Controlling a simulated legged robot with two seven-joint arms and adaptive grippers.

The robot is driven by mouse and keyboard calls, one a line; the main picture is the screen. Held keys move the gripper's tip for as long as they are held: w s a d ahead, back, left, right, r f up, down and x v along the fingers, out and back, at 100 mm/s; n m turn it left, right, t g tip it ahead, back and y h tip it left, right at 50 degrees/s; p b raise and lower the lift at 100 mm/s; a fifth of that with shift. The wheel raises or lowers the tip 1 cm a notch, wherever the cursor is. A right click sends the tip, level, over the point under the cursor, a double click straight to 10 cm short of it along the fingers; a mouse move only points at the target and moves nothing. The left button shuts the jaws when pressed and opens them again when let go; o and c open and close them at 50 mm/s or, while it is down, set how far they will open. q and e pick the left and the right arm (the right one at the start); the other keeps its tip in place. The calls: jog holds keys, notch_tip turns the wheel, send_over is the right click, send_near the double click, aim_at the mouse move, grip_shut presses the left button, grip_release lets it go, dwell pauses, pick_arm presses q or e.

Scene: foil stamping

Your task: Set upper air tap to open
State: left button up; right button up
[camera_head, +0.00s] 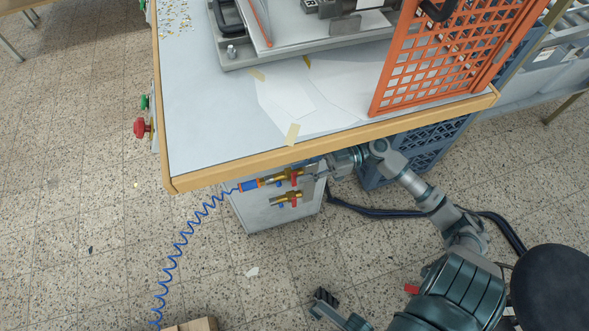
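The upper air tap (283,177) is a brass valve with a red lever, below the table's front edge. A blue-and-orange hose coupling (249,185) joins its left end. A similar lower brass tap (287,199) with red on it sits just beneath. My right gripper (308,176) reaches in from the right under the table edge, with its tip at the upper tap's right side. I cannot tell whether it touches the lever, or how far its fingers are apart. A dark gripper end at the bottom, apparently my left gripper (325,298), is low and away from the taps; its finger state is unclear.
The table (215,120) overhangs the taps, with an orange mesh guard (440,60) above. A pale cabinet (255,210) stands behind the taps, and a blue crate (415,150) to their right. A coiled blue hose (180,245) hangs left.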

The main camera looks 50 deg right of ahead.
jog(key=shift+w+a, duration=0.3)
jog(key=shift+a, duration=0.25)
grip_shut()
